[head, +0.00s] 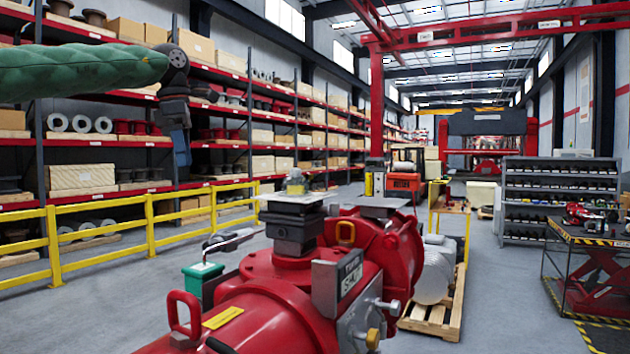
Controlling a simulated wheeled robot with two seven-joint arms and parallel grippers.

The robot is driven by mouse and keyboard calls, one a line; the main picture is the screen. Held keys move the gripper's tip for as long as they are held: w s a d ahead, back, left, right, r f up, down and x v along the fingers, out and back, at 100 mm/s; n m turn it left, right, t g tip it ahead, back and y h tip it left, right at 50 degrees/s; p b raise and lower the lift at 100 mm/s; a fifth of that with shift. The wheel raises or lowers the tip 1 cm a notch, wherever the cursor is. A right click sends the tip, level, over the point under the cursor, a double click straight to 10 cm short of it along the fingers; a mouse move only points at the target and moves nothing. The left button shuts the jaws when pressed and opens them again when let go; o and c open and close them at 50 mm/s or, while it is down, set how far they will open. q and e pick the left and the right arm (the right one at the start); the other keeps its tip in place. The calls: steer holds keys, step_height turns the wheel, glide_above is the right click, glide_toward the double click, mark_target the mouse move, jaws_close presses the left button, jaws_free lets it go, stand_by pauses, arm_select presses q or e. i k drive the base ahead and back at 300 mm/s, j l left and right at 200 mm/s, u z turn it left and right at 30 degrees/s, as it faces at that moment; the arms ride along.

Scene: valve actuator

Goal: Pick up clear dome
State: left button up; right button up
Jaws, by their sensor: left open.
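The clear dome (295,182) is a small, see-through cap with a yellowish part showing in it. It sits on top of a flat light plate above a black block (294,230) on the red valve actuator (290,275). My left gripper (182,155) hangs pointing down at the upper left, under my green-sleeved arm. It is open, empty and well apart from the dome, to its left and higher in the picture. The fingers show nearly edge-on. My right gripper is not in view.
A yellow railing (120,230) and stocked shelves are behind. The air between gripper and dome looks clear.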

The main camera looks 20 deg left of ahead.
mark_target(295, 184)
steer(key=i+l, duration=0.65)
steer(key=i, duration=0.2)
